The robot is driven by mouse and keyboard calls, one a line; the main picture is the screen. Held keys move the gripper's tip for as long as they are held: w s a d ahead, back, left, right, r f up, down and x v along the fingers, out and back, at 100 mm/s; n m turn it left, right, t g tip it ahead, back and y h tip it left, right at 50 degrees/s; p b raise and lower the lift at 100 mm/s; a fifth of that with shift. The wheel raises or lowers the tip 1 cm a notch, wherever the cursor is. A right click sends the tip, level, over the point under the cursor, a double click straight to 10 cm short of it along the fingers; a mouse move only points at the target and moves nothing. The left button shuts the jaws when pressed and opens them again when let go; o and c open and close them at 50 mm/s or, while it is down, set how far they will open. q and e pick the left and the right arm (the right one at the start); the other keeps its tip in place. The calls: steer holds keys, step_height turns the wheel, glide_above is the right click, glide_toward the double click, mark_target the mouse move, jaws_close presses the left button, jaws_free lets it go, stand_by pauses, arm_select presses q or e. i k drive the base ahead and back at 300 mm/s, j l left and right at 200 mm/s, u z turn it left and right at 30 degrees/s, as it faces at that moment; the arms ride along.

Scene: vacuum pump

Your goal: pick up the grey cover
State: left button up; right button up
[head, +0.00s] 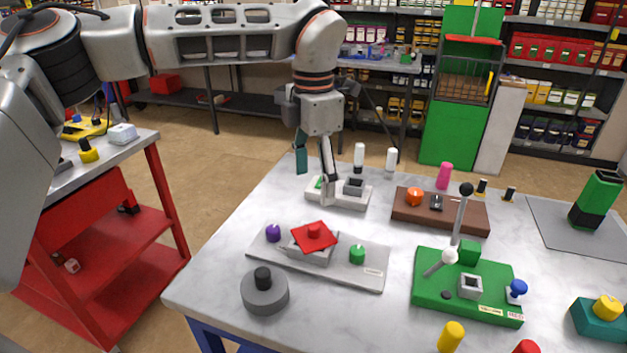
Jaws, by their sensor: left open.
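A round grey cover (265,293) with a black knob on top lies on the table near its front left corner. My left gripper (314,170) comes down from above, open, with nothing seen between its fingers. It is farther back than the grey cover and apart from it. Its fingers are over or just in front of a white base (345,196) that carries a green part and a grey square block; whether they touch it I cannot tell. My right gripper is not in view.
A grey plate (345,266) with a red square piece (314,236) and purple and green knobs lies beside the cover. A red cart (90,220) is at the left.

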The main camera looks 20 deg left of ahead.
mark_target(265, 290)
steer(key=k, duration=1)
